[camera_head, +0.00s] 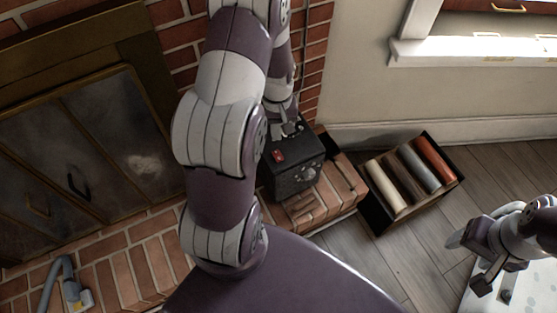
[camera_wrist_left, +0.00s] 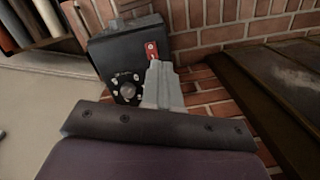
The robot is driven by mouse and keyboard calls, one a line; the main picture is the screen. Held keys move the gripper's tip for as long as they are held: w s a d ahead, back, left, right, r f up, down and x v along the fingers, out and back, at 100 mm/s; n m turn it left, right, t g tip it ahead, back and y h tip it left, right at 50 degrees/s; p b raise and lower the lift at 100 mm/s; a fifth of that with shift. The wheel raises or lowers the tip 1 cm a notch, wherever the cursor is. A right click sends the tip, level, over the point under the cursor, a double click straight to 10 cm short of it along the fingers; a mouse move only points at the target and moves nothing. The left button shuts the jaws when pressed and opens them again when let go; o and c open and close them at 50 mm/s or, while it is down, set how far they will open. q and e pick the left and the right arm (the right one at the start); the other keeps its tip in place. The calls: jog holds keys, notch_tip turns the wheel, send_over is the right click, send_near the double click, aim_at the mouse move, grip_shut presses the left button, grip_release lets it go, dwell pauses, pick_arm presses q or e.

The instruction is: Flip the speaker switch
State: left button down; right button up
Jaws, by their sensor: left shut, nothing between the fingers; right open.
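The speaker (camera_head: 298,172) is a black box on the brick hearth, below my left forearm in the head view. Its red switch (camera_head: 278,155) is on the top face. In the left wrist view the speaker (camera_wrist_left: 103,48) shows a front with a round knob, and the red switch (camera_wrist_left: 151,49) sits at its edge. My left gripper (camera_head: 289,129) is shut and empty, just above the speaker's top. In the left wrist view its fingertips (camera_wrist_left: 157,66) overlap the lower end of the switch; I cannot tell whether they touch. My right gripper (camera_head: 472,261) is open and empty, far right of the speaker.
A dark box (camera_head: 376,217) with several coloured rolls stands on the wood floor right of the speaker. The brick wall (camera_head: 318,60) rises behind it. The fireplace doors (camera_head: 110,150) are at left. A grey-blue tool (camera_head: 70,285) lies on the hearth at lower left.

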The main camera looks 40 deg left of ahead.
aim_at(277, 152)
pick_arm(q)
jog(key=w+a+n, duration=0.1)
jog(key=w+a+f+n, duration=0.1)
jog(key=n, duration=0.1)
jog(key=w+n, duration=0.1)
jog(key=w, duration=0.1)
jog(key=shift+a+f+t+p, duration=0.35)
jog(key=shift+a+t+p, duration=0.05)
pick_arm(e)
jog(key=shift+s+f, duration=0.15)
jog(key=shift+f, duration=0.2)
pick_arm(q)
jog(key=shift+f, duration=0.1)
notch_tip(277, 152, down, 14)
jog(key=b, duration=0.3)
jog(key=shift+r+b, duration=0.25)
jog(key=shift+b, duration=0.1)
jog(key=shift+f, duration=0.2)
pick_arm(e)
notch_tip(277, 152, down, 4)
jog(key=shift+r, duration=0.1)
